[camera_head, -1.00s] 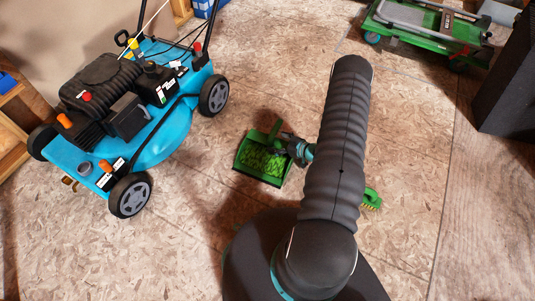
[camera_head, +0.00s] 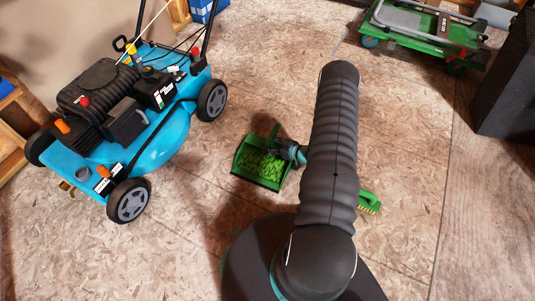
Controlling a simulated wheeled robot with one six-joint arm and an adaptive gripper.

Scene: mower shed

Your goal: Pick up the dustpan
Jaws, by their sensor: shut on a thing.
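The green dustpan (camera_head: 257,166) is in the middle of the head view, with its ribbed pan facing up. My gripper (camera_head: 287,151) is at the right side of the dustpan, near its handle, and is shut on it. The fingertips and part of the handle are hard to make out at this size. My arm hides the floor just to the right of the gripper. I cannot tell whether the dustpan touches the floor or is slightly above it.
A green hand brush (camera_head: 369,202) lies on the floor right of my arm. A blue lawn mower (camera_head: 140,120) stands at the left. A green folded cart (camera_head: 425,28) is at the upper right, near a black object (camera_head: 508,85). Floor between mower and dustpan is clear.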

